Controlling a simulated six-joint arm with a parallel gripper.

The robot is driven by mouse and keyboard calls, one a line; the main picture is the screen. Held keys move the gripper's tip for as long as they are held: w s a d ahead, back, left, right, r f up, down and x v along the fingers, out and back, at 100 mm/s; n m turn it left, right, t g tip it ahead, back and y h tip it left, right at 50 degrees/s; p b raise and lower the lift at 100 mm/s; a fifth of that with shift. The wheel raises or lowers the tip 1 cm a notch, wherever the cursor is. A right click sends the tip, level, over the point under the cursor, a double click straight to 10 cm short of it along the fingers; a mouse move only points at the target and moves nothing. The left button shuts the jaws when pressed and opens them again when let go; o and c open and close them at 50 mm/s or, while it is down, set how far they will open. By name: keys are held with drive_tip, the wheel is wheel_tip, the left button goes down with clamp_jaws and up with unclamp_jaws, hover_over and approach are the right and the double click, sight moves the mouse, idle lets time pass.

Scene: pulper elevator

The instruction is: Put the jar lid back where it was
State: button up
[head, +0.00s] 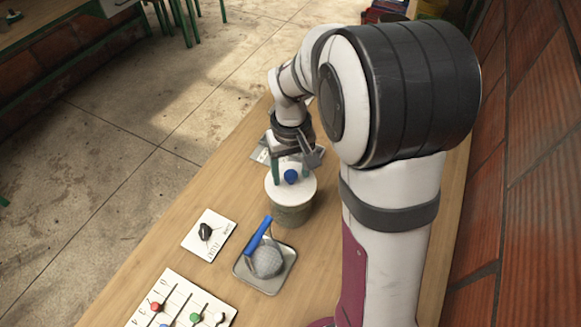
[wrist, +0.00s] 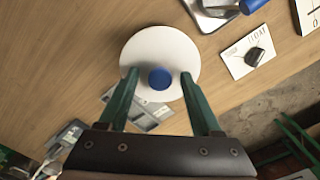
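The jar lid (head: 290,188) is a white disc with a round blue knob (head: 290,176) at its middle. In the head view it sits on top of a grey-beige jar (head: 291,214). In the wrist view the lid (wrist: 160,45) fills the upper middle and hides the jar below. My gripper (head: 290,172) is directly over the lid. Its two green fingers in the wrist view (wrist: 158,77) stand on either side of the blue knob (wrist: 160,78), with a gap on both sides. The gripper is open and holds nothing.
A metal tray (head: 241,268) with a grey ball and a blue-handled tool stands in front of the jar. A white card (head: 190,241) with a dark object lies to its left. A marked board (head: 176,290) with several coloured pieces is nearest. Grey flat items lie behind the jar.

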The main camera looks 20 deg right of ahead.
sight(291, 174)
wheel_tip(291, 174, up, 12)
drive_tip(key=s+a+f+m+y, duration=0.1)
drive_tip(key=s+a+f+m, duration=0.1)
drive_tip(key=s, duration=0.9)
drive_tip(key=s+a+f+m, duration=0.2)
drive_tip(key=s+a+m, duration=0.1)
drive_tip(key=s, duration=0.8)
drive_tip(key=shift+s+a+f+m+y, duration=0.2)
drive_tip(key=shift+s+a+m+y, duration=0.15)
drive_tip(key=shift+a, duration=0.3)
drive_tip(key=shift+w, duration=0.1)
